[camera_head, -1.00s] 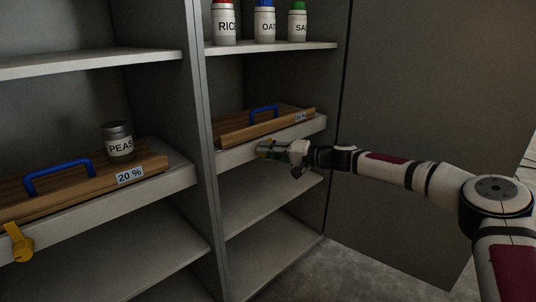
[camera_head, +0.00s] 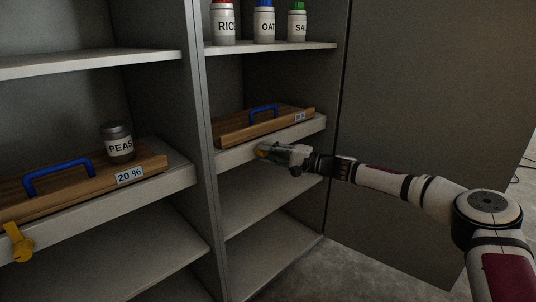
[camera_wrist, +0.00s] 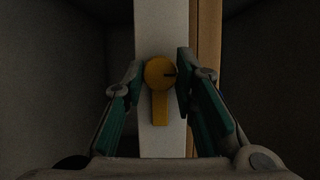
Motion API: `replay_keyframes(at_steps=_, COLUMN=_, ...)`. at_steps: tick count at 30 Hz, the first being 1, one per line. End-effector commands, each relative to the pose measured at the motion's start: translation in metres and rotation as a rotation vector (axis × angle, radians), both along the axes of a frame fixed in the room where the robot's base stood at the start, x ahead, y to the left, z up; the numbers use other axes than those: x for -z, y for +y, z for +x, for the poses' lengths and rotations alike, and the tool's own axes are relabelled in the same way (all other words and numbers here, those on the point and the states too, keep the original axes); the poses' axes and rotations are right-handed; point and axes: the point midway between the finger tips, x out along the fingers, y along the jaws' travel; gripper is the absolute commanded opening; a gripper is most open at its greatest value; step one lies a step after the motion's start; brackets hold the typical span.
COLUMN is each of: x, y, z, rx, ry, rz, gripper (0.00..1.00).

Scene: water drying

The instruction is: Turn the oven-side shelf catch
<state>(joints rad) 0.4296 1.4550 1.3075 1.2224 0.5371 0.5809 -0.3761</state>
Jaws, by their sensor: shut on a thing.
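A yellow catch (camera_wrist: 160,108) with a round hub and a straight lever sits on the pale front edge of the right bay's middle shelf (camera_head: 300,136). In the wrist view its lever points down the picture, along that edge. My gripper (camera_wrist: 160,72) is shut on the catch, with one finger on each side of the hub. In the head view my gripper (camera_head: 264,152) hides most of the catch. Another yellow catch (camera_head: 18,242) hangs tilted from the left bay's shelf edge. No oven is in view, so I cannot tell which side faces it.
A wooden board (camera_head: 235,133) with a blue handle (camera_head: 264,109) lies on the right shelf. A similar board (camera_head: 60,197) bears the PEAS jar (camera_head: 118,143) at left. Labelled jars (camera_head: 264,25) stand above my gripper. The shelf below (camera_head: 265,188) is empty.

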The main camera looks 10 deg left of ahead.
Motion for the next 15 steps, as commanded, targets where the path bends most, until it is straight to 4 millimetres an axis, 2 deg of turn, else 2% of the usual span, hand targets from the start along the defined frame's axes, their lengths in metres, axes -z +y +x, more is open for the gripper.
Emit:
replay_keyframes(at_steps=5, x=0.0009, y=-0.0008, z=0.0007, rx=0.002, ry=0.002, rz=0.0, gripper=0.0)
replay_keyframes(at_steps=6, x=0.0009, y=-0.0009, z=0.0007, rx=0.003, ry=0.002, rz=0.0, gripper=0.28)
replay_keyframes(at_steps=9, x=0.0008, y=-0.0008, z=0.0006, rx=0.002, ry=0.001, rz=-0.001, gripper=0.46)
replay_keyframes(at_steps=15, x=0.0005, y=-0.0004, z=0.0003, rx=0.001, ry=0.0, rz=-0.001, gripper=0.46)
